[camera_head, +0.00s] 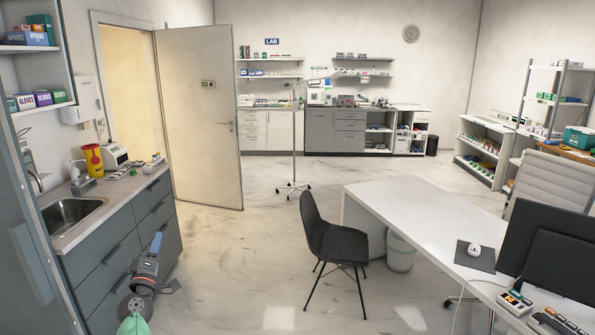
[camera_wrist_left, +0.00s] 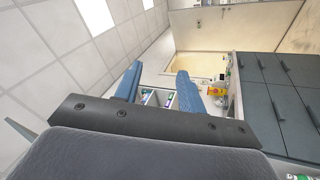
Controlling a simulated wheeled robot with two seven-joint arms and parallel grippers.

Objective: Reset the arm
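My left gripper (camera_head: 156,242) is in front of the grey drawer unit at the left, with its blue fingers pointing upward. In the left wrist view, its two blue fingers (camera_wrist_left: 160,72) stand apart with nothing held between them. My left arm's grey and black wrist shows below the fingers in the head view. My right gripper and right arm are in neither view.
The sink counter (camera_head: 110,207) with a yellow container (camera_head: 93,160) is close at left. A black chair (camera_head: 335,243) and white desk (camera_head: 415,215) stand right. Floor between is clear.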

